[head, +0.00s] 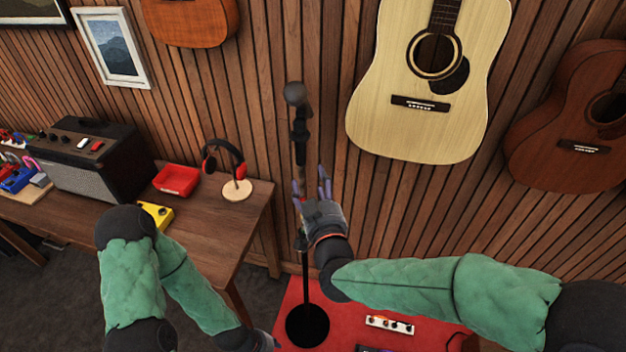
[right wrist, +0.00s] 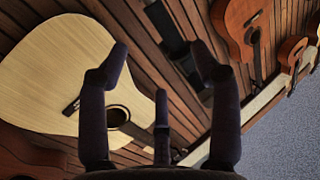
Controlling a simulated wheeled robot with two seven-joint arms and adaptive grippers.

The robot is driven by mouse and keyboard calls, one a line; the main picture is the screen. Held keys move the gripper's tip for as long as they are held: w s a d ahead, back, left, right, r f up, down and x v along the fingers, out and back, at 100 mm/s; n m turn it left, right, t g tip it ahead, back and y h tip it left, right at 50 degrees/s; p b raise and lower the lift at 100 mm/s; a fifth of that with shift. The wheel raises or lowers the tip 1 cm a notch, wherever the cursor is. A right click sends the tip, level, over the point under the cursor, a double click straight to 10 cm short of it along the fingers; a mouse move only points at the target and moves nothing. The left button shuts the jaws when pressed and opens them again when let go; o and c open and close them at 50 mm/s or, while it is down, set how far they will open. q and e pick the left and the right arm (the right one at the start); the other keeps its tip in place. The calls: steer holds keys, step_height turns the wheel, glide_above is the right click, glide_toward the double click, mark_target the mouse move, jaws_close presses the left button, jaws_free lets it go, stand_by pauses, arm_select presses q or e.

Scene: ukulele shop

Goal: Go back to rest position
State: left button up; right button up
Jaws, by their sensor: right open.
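My right gripper (head: 312,188) is raised in front of the slatted wall, in the middle of the head view. Its fingers are spread and hold nothing; in the right wrist view the gripper (right wrist: 160,75) shows a clear gap between its fingers. In the head view it overlaps the microphone stand (head: 301,135); I cannot tell whether they touch. The stand is upright with a microphone (head: 295,93) on top. My left arm reaches down at the lower left, and its gripper is cut off by the bottom edge.
A wooden table (head: 225,207) at left carries an amplifier (head: 90,160), red tray (head: 177,179), headphones (head: 224,158) and yellow pedal (head: 157,214). A pale guitar (head: 400,130) and brown guitar (head: 560,130) hang at right. A red mat (head: 290,292) lies under the stand's round base (head: 307,326).

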steer(key=s+d+f+g+b, duration=0.1)
steer(key=d+f+g, duration=0.15)
steer(key=f, duration=0.85)
steer(key=s+d+f+m+g+b, duration=0.1)
steer(key=f+g, duration=0.2)
steer(key=f, duration=0.7)
steer(key=s+d+f+g+b, duration=0.1)
steer(key=f+g+b, duration=0.15)
steer(key=f, duration=0.85)
arm_select(q)
step_height(320, 180, down, 7)
steer(key=b, duration=0.2)
steer(key=shift+r, duration=0.15)
arm_select(e)
steer(key=s+d+f+m+g+y, duration=0.1)
steer(key=s+f+g, duration=0.8)
steer(key=s+f, duration=1)
step_height(320, 180, down, 2)
steer(key=shift+s+d+m, duration=0.25)
steer(key=shift+d+m, duration=0.35)
steer(key=shift+m, duration=0.5)
arm_select(q)
steer(key=shift+s, duration=0.1)
arm_select(e)
steer(key=shift+s, duration=0.1)
